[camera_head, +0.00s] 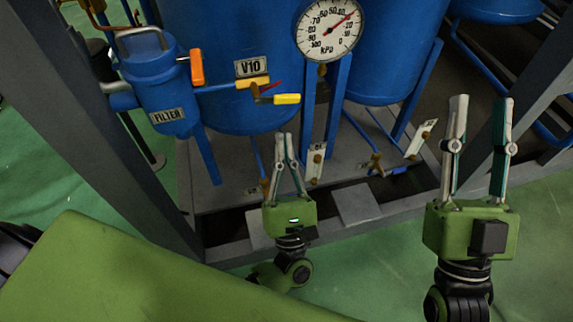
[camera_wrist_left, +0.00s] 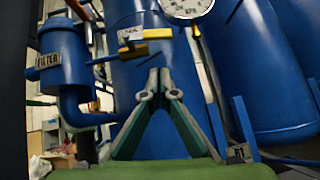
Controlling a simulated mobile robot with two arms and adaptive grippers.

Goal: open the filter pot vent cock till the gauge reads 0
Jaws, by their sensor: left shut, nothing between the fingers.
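The blue filter pot (camera_head: 155,85), labelled FILTER, stands at upper left in the head view and at left in the left wrist view (camera_wrist_left: 68,62). An orange handle (camera_head: 196,66) sits at its upper right side. The gauge (camera_head: 328,30) is at the top; its red needle points up and right, away from the 0 mark at lower right. My left gripper (camera_head: 285,136) is shut and empty, below and right of the pot in the picture, apart from the orange handle. Its closed tips show in the left wrist view (camera_wrist_left: 160,76). My right gripper (camera_head: 481,100) is open and empty at right.
A valve with a yellow handle (camera_head: 287,99) sits under the V10 label (camera_head: 251,67), above my left gripper in the picture. Large blue tanks (camera_head: 225,40) stand behind. A grey frame post (camera_head: 105,130) stands left. Small tagged valves (camera_head: 375,160) sit low between the grippers.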

